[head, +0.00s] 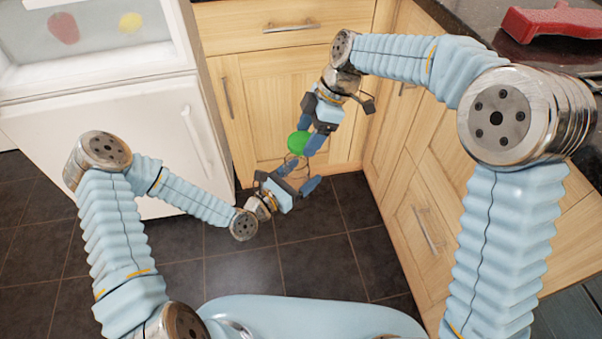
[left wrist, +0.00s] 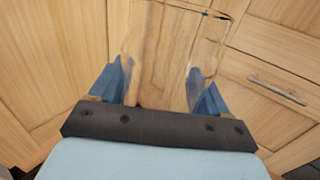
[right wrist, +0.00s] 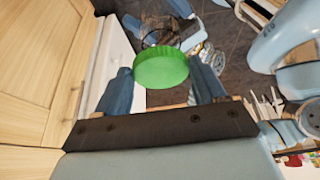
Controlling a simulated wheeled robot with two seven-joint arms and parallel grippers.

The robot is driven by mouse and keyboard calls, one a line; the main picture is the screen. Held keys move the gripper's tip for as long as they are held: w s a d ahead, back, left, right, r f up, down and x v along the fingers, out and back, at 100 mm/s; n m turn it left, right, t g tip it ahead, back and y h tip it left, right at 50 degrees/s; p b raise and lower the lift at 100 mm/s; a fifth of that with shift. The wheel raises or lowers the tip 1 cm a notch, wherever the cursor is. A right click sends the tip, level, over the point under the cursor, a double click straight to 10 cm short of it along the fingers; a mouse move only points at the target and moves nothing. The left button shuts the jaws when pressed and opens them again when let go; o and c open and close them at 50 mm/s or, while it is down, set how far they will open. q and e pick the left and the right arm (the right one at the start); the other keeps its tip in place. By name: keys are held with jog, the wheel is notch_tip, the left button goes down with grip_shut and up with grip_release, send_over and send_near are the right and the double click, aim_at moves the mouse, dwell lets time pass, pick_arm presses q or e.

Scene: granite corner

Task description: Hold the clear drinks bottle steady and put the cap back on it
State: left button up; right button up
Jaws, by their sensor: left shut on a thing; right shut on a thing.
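The clear bottle (left wrist: 165,52) is see-through and stands between the two blue fingers of my left gripper (left wrist: 158,88) in the left wrist view. My left gripper also shows low in the middle of the head view (head: 289,178), shut on the bottle. The round green cap (right wrist: 161,69) sits between the fingers of my right gripper (right wrist: 163,84), which is shut on it. In the head view the green cap (head: 297,143) is just above the left gripper. The bottle is hard to see there, and I cannot tell whether cap and bottle touch.
Wooden cabinets (head: 260,95) stand behind the grippers and on the right. A white appliance (head: 130,125) is at the left. A red object (head: 552,22) lies on the dark worktop (head: 480,15). The dark tiled floor (head: 345,260) below is clear.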

aim_at(303, 141)
jog(key=shift+s+a+r+n+g, duration=0.15)
jog(key=shift+s+a+r+n, duration=0.05)
jog(key=shift+a+r+n, duration=0.2)
jog(key=shift+s+a+r+n+g, duration=0.15)
jog(key=shift+a+r+n, duration=0.1)
jog(key=shift+a+n, duration=0.2)
jog(key=shift+f, duration=0.1)
jog(key=shift+f, duration=1.95)
jog(key=shift+w+d+r, duration=0.1)
jog(key=shift+w+d, duration=0.05)
jog(key=shift+d, duration=0.05)
jog(key=shift+f, duration=0.95)
